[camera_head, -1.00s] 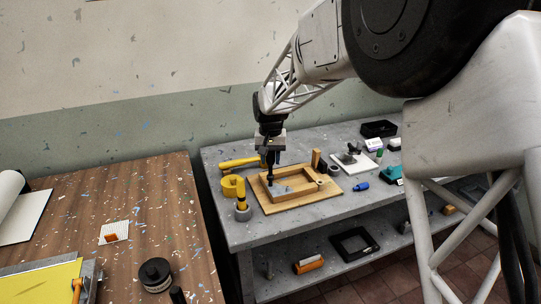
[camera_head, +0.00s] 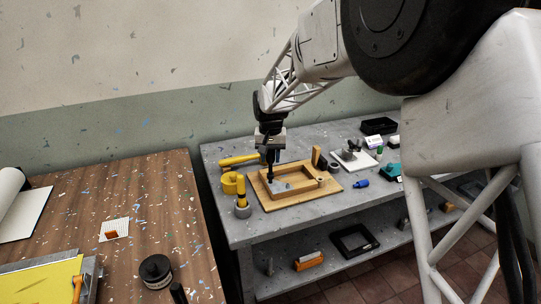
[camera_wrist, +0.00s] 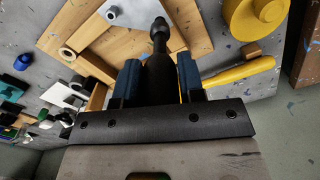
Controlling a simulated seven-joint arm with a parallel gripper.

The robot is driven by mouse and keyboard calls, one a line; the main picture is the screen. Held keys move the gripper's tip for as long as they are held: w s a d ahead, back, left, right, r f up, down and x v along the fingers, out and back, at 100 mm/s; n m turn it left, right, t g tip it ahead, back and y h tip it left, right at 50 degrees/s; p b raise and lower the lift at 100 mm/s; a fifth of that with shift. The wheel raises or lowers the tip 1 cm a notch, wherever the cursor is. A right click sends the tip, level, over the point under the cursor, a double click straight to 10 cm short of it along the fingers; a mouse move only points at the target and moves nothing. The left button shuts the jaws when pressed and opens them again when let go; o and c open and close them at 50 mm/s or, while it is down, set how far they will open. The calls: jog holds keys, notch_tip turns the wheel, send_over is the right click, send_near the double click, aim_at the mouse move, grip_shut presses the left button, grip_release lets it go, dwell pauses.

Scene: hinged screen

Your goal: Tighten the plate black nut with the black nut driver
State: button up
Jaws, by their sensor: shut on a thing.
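My gripper (camera_head: 271,155) is shut on the black nut driver (camera_head: 271,174), which points down over the left part of the wooden frame (camera_head: 318,190). In the wrist view the driver (camera_wrist: 158,68) sits between the two blue-dark fingers of my gripper (camera_wrist: 159,82), its black socket end reaching over the frame. The light grey plate (camera_wrist: 130,12) lies in the frame's corner beside the socket end; it shows small in the head view (camera_head: 281,186).
A blue item (camera_head: 361,183) and a white board (camera_head: 355,158) lie to the right. The front bench strip is clear.

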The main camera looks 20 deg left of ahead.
jog(key=shift+f, duration=0.8)
dwell(0.4)
jog(key=shift+m, duration=0.7)
jog(key=shift+r, duration=0.1)
jog(key=shift+r, duration=2.3)
